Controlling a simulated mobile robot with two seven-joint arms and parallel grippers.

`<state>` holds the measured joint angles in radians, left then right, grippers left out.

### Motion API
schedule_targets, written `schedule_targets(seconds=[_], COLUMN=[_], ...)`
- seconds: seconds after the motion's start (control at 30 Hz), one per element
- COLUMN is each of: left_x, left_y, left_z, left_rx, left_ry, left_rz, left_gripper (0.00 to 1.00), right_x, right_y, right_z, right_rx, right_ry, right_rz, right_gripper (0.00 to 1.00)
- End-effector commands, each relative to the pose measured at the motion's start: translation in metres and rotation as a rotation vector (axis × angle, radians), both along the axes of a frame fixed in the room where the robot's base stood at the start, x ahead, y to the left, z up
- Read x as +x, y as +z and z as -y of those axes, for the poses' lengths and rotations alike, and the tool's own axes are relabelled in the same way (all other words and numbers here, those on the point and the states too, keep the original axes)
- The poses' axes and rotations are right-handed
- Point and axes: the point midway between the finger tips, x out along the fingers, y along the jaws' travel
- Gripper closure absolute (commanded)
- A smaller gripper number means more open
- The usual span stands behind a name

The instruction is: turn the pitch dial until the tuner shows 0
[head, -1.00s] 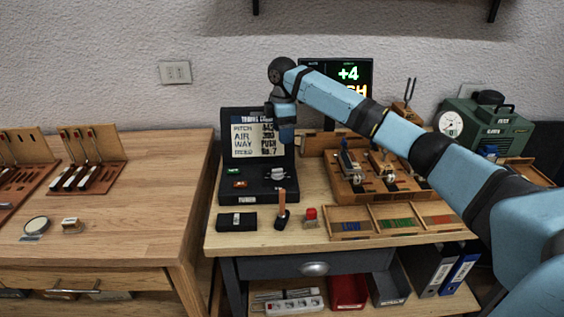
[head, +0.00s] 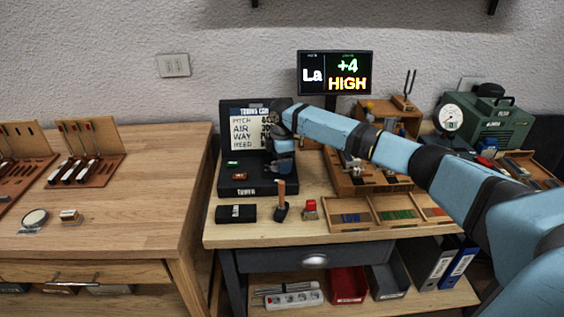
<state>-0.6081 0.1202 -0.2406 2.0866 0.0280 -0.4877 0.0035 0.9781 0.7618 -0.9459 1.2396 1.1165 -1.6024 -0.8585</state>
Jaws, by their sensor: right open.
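The tuner screen (head: 335,73) stands at the back of the bench and reads "La", "+4" and "HIGH". The black tuning case (head: 228,187) lies open below it, with a lettered card (head: 246,132) in its lid. My right gripper (head: 283,172) is open and points down over the right side of the case's base. The pale knob seen there earlier, which looks like the pitch dial, is now hidden behind the gripper. I cannot tell whether the fingers touch it. My left gripper is not in view.
A green button (head: 232,163) and an orange one (head: 239,177) sit left of the gripper on the case. A black box (head: 236,213), an upright wooden-handled tool (head: 281,201) and a red-topped item (head: 310,209) stand in front. A wooden tray (head: 388,216) lies to the right.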

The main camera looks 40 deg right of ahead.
Motion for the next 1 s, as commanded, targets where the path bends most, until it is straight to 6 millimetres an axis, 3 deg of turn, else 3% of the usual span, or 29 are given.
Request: schedule_targets(seconds=[0.23,0.43,0.73,1.0], left_x=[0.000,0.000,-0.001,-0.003], left_y=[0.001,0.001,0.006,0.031], left_z=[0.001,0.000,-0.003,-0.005], left_rx=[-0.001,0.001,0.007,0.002], left_ry=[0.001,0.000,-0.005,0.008], left_rz=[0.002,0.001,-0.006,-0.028], left_gripper=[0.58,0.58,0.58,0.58], right_x=[0.000,0.000,-0.001,-0.004], right_y=[-0.001,-0.001,0.002,0.007], right_z=[0.000,0.000,0.000,-0.003], right_rx=[0.000,0.000,0.000,0.001], right_ry=[0.000,0.000,-0.028,-0.172], right_rz=[0.000,0.000,-0.002,-0.005], right_gripper=[0.37,0.83,0.84,0.84])
